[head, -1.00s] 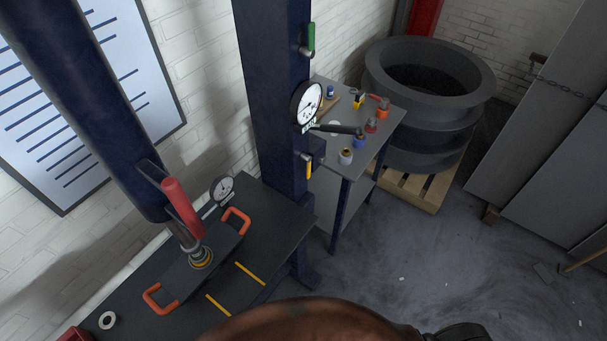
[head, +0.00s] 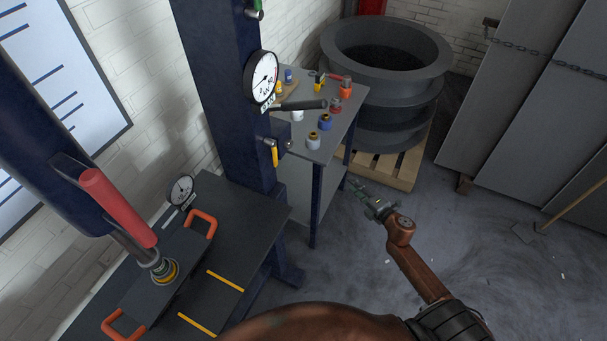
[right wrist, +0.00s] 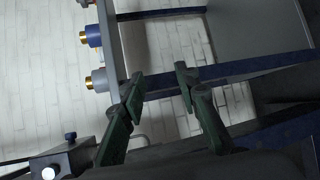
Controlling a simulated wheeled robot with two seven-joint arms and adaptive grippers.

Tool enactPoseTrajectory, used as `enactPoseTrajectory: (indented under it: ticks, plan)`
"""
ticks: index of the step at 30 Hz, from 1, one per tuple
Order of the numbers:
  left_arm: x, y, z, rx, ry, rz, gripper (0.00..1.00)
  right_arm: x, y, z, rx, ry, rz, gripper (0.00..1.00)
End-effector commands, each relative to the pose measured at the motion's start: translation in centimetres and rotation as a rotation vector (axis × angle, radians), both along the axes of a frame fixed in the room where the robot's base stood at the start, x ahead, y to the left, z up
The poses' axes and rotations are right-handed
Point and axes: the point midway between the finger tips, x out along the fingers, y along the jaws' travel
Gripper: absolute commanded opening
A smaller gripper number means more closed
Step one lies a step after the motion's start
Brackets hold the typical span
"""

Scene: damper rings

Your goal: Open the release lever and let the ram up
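The press's blue column (head: 225,90) carries a white dial gauge (head: 262,77), a black bar handle (head: 297,105), a hanging yellow-handled lever (head: 274,152) and, at the top edge, a partly cut-off green handle (head: 256,5). No label shows which one is the release lever. The ram (head: 132,247) reaches down at left to a yellow-ringed part (head: 164,271) on a dark plate with orange handles. My right gripper (head: 357,189) is open and empty, right of the column and apart from the levers. Its spread fingers also show in the right wrist view (right wrist: 158,78). My left gripper is out of view.
A small side table (head: 325,145) with several coloured bottles stands between the column and my right gripper. Large grey rings (head: 385,95) sit on a pallet (head: 395,165) behind. A grey block (right wrist: 62,162) shows lower left in the right wrist view.

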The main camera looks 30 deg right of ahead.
Motion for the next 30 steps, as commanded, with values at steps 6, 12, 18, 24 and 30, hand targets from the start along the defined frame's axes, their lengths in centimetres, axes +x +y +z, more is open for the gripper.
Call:
enactPoseTrajectory:
  ticks: [6,12,18,24,30]
  plan:
    - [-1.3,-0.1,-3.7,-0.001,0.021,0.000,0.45,2.7,8.2,14.8,-0.496,-0.297,0.316,0.29]
    - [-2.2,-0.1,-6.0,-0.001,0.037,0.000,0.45,0.0,17.4,23.3,-0.952,-0.540,0.544,0.29]
    - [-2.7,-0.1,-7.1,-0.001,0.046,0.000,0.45,-2.9,22.4,26.1,-1.216,-0.672,0.650,0.29]
    - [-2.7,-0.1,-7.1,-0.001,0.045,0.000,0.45,-3.4,23.2,26.7,-1.263,-0.696,0.665,0.29]
    - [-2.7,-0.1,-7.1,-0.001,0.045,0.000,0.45,-3.4,23.2,26.7,-1.258,-0.694,0.664,0.29]
